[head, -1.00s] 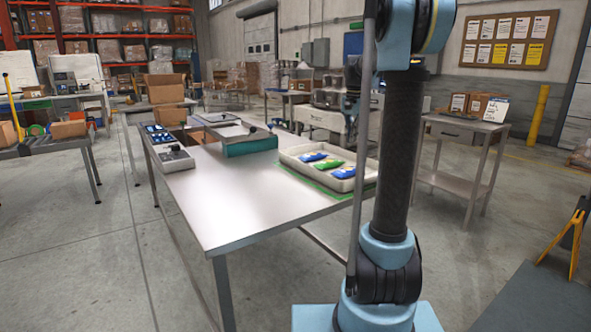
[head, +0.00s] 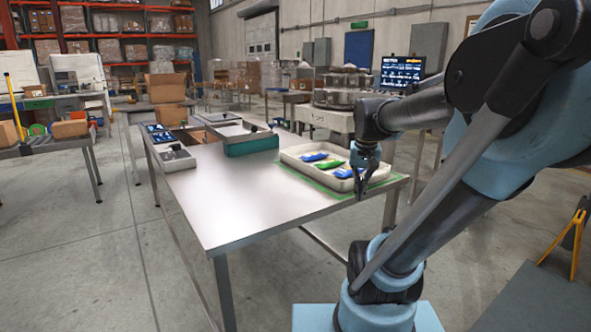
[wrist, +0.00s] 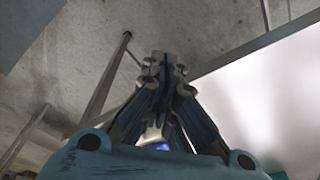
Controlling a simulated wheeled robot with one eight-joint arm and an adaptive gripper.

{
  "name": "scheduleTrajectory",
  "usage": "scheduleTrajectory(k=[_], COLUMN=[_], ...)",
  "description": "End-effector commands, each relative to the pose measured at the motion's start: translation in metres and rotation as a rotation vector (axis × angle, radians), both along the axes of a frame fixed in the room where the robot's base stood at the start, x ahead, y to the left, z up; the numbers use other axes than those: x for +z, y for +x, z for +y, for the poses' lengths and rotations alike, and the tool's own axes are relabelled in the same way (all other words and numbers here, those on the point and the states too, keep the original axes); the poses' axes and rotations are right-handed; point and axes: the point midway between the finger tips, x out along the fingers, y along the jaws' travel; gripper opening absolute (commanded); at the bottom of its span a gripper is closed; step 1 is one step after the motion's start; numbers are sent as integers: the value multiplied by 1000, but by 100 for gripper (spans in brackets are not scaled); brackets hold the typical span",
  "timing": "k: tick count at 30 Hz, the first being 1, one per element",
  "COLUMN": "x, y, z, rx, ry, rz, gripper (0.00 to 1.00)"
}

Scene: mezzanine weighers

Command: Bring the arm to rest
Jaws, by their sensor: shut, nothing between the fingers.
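My gripper (head: 362,187) hangs at the right front corner of the white tray on the table, with its fingertips pointing down. In the wrist view my gripper (wrist: 163,62) has its fingers closed together with nothing held. My arm reaches in from the right of the head view, bent low over the table's right end. The tray (head: 290,156) holds a few packets, a green packet (head: 328,165) between blue ones, and my gripper partly covers its right end. Whether the fingertips touch the tray rim is unclear.
The steel table (head: 218,200) has a wide clear front area. A teal box (head: 250,146) and a grey device (head: 175,158) stand towards its back. A monitor (head: 402,70) and large weighing machine (head: 340,98) stand behind. A yellow stand (head: 578,235) is at the right.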

Motion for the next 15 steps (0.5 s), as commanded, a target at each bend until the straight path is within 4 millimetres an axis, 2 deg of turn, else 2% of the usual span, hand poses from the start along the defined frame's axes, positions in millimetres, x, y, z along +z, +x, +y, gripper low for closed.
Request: scheduleTrajectory(k=[1, 6, 12, 15], x=[-11, -48, -89, -103], y=[-15, -54, -90, -101], z=[1, 3, 4, 6], rx=[23, 102, 186, 212], ry=[-3, -16, -30, -34], rz=[-4, -20, -37, -42], gripper=[0, 0, 0, 0])
